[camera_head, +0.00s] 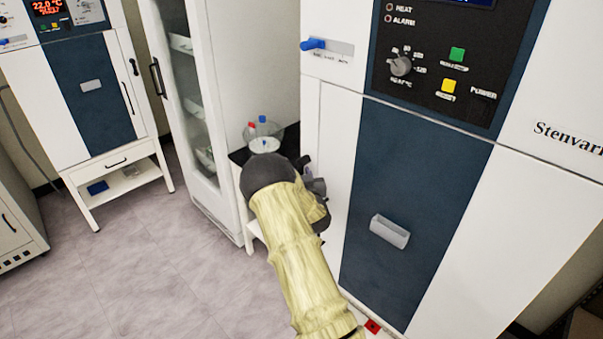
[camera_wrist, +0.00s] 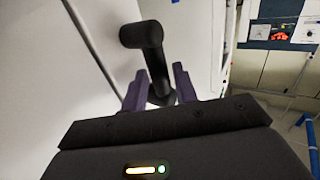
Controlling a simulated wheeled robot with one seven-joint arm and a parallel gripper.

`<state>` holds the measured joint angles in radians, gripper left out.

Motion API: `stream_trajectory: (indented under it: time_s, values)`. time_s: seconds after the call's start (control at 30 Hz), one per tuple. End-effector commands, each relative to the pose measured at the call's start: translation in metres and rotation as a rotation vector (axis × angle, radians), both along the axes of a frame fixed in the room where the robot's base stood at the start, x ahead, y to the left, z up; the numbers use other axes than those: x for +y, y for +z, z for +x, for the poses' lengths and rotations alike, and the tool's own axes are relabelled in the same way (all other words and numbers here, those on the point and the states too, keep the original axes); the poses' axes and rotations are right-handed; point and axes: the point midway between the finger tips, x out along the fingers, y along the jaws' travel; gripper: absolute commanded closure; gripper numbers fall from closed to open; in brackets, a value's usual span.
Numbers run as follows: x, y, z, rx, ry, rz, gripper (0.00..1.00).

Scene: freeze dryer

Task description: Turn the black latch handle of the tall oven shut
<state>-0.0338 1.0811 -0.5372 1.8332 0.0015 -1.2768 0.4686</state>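The tall oven (camera_head: 416,190) stands at the right in the head view, with a white body and a dark blue door panel. Its black latch handle (camera_wrist: 143,38) shows in the wrist view as a bent lever with a round end, standing out from a white surface. A narrow gap seems to show beside the right finger; contact is not clear. In the head view my gripper (camera_head: 314,188) is mostly hidden behind my wrist.
A glass-door cabinet (camera_head: 250,60) stands left of the oven. A smaller oven (camera_head: 85,90) is at the far left. The floor (camera_head: 130,250) is clear at left.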

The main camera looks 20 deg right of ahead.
Motion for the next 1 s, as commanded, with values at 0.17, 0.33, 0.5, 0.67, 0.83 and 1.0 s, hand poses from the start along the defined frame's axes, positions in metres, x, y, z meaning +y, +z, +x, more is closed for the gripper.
stream_trajectory:
  time_s: [0.17, 0.33, 0.5, 0.67, 0.83, 1.0]
  values:
    - [0.0, 0.0, 0.001, 0.0, 0.0, 0.0, 0.71]
    - [0.0, 0.0, 0.0, 0.0, 0.0, 0.0, 0.91]
    - [0.0, 0.0, 0.0, 0.0, 0.0, 0.0, 1.0]
    - [0.001, 0.0, 0.0, 0.002, 0.002, -0.001, 1.0]
    - [0.007, 0.001, 0.002, 0.017, 0.011, -0.007, 1.0]
    - [0.018, 0.003, 0.004, 0.05, 0.028, -0.019, 1.0]
